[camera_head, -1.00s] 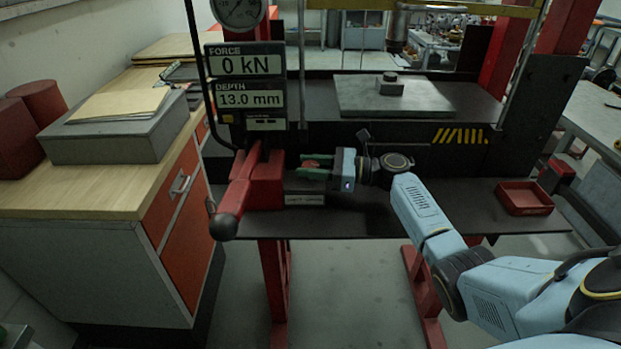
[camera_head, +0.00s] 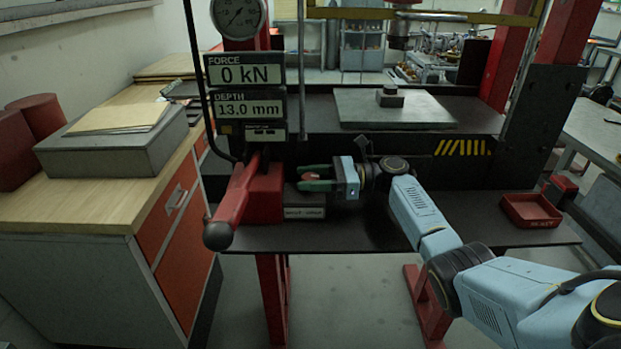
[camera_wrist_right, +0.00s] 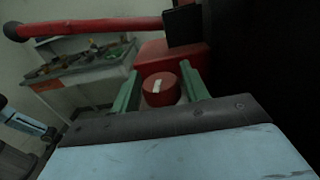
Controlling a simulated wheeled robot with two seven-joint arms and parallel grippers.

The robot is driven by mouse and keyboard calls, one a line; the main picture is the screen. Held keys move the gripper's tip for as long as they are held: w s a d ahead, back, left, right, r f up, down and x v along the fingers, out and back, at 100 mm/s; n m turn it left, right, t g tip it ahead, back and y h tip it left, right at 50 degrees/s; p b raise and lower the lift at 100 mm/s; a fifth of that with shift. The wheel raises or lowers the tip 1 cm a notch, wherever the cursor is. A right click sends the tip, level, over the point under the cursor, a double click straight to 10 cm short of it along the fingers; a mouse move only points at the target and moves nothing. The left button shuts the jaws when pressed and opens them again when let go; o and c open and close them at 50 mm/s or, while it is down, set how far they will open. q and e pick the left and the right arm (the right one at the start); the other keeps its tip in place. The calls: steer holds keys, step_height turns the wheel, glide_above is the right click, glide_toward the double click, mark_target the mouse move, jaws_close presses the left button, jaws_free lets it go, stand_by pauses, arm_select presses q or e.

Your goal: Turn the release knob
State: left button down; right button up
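The release knob is a red round knob (camera_wrist_right: 160,89) with a white mark on its face, beside a red block (camera_wrist_right: 172,57) in the right wrist view. My right gripper (camera_wrist_right: 161,81) is open, with one green finger on each side of the knob and a visible gap on both sides. In the head view the right gripper (camera_head: 307,179) reaches left toward the red pump block (camera_head: 265,193), with a bit of the red knob (camera_head: 311,176) showing between its fingers. My left gripper is not in clear view.
A red lever with a round end (camera_head: 219,236) sticks out toward me, left of the block. Displays (camera_head: 244,85) above read 0 kN and 13.0 mm. A red tray (camera_head: 530,210) stands on the dark shelf at right. A wooden-topped cabinet (camera_head: 92,205) is at left.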

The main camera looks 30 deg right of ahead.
steer(key=shift+o, duration=1.1)
steer(key=b+v, duration=0.1)
steer(key=v, duration=1.2)
steer(key=shift+s+d+b, duration=0.1)
steer(key=shift+d+b, duration=0.05)
steer(key=shift+b, duration=0.25)
